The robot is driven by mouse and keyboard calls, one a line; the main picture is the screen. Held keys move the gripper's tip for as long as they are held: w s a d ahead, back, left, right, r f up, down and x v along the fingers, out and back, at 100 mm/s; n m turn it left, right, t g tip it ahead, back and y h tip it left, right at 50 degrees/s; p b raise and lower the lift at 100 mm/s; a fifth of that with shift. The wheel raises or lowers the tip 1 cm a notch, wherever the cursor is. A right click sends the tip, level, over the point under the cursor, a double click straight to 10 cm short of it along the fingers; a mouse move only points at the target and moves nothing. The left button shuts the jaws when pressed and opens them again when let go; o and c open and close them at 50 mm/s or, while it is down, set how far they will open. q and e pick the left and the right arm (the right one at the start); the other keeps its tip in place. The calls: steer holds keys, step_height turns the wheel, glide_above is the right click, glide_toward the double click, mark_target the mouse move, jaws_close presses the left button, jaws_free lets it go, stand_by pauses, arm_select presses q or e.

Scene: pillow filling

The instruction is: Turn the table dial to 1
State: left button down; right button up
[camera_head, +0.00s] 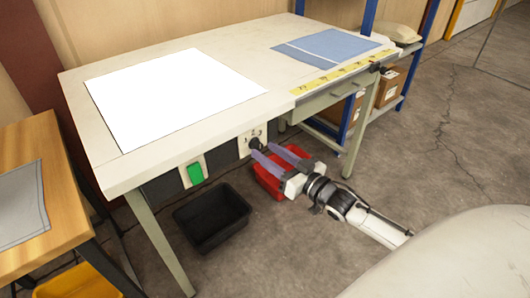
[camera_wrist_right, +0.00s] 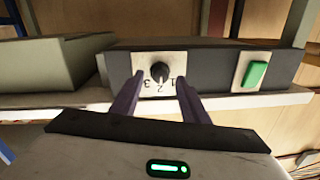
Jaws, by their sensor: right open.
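The table dial is a black knob (camera_head: 255,143) on a pale plate on the table's front edge. In the right wrist view the knob (camera_wrist_right: 160,71) sits near the middle of its plate, with the marks 3, 2 and 1 around it. I cannot tell which mark it points to. My right gripper (camera_head: 264,151) is at the front edge, its purple fingers pointing at the dial. In the right wrist view the open fingers (camera_wrist_right: 158,92) stand apart, one on each side of the knob in the picture; contact is not visible. My left gripper is not in view.
A green button (camera_head: 195,172) is left of the dial in the head view. A red bin (camera_head: 268,182) and a black bin (camera_head: 212,218) are on the floor below. A white sheet (camera_head: 172,92) and blue cloth (camera_head: 328,47) lie on the table (camera_head: 140,165). Floor at right is clear.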

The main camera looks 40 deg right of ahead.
steer(key=shift+w+a, duration=0.15)
steer(key=shift+w, duration=0.7)
steer(key=shift+c, duration=0.3)
jaws_close()
